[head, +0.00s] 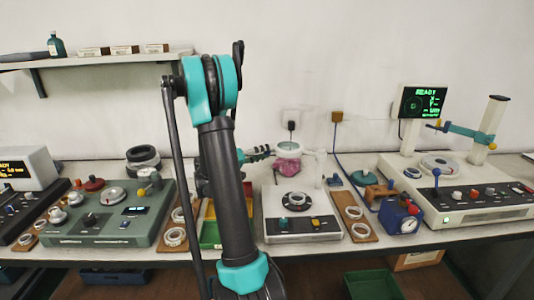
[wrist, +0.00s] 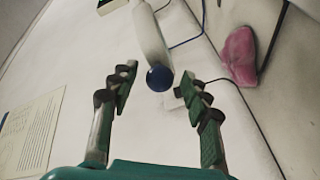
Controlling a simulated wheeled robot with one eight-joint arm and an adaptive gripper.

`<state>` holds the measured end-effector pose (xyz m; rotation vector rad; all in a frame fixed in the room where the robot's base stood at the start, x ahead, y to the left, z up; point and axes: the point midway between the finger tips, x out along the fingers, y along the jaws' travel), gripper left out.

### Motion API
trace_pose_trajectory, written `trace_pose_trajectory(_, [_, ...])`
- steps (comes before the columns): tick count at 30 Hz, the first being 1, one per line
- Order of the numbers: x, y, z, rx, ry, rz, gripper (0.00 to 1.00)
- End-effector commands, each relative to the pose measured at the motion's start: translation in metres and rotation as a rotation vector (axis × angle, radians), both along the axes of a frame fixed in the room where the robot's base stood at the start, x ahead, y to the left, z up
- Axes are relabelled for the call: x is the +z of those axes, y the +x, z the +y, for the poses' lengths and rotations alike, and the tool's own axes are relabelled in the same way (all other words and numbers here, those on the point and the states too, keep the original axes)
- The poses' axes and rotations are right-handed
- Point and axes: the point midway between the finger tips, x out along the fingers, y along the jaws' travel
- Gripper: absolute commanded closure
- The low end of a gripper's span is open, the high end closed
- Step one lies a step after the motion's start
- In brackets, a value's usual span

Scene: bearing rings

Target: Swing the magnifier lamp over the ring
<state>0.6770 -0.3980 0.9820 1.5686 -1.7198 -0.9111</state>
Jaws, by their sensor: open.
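My gripper (head: 262,153) reaches out to the right from behind my arm, above the centre of the bench. In the wrist view my gripper (wrist: 155,92) is open. A pale arm with a dark blue ball (wrist: 160,78) at its end lies between and just beyond the fingertips, with no clear contact; it may be the magnifier lamp's handle. In the head view a pale round part (head: 288,147), possibly the lamp head, shows just right of my gripper, small and hard to make out. A bearing ring (head: 295,199) sits on the white central device (head: 276,232), below and right of my gripper.
A pink cloth-like thing (wrist: 239,56) and cables show at the wrist view's right. A green-grey console (head: 75,232) stands left. A white machine (head: 470,210) with a screen stands right. Wooden trays (head: 362,234) with rings flank the central device. My arm hides part of the bench.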

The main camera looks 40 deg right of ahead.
Motion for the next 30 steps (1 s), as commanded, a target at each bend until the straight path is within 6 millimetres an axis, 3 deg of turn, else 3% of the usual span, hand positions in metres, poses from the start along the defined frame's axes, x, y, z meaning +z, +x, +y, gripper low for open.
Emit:
trace_pose_trajectory(6, [0.0000, -0.0013, -0.0122, 0.000, 0.000, 0.000, 0.52])
trace_pose_trajectory(14, [-0.0001, -0.0012, -0.0125, 0.000, 0.000, 0.000, 0.54])
trace_pose_trajectory(25, [-0.0002, -0.0013, -0.0124, 0.000, 0.000, 0.000, 1.00])
trace_pose_trajectory(30, [-0.0002, -0.0013, -0.0124, 0.000, 0.000, 0.000, 1.00])
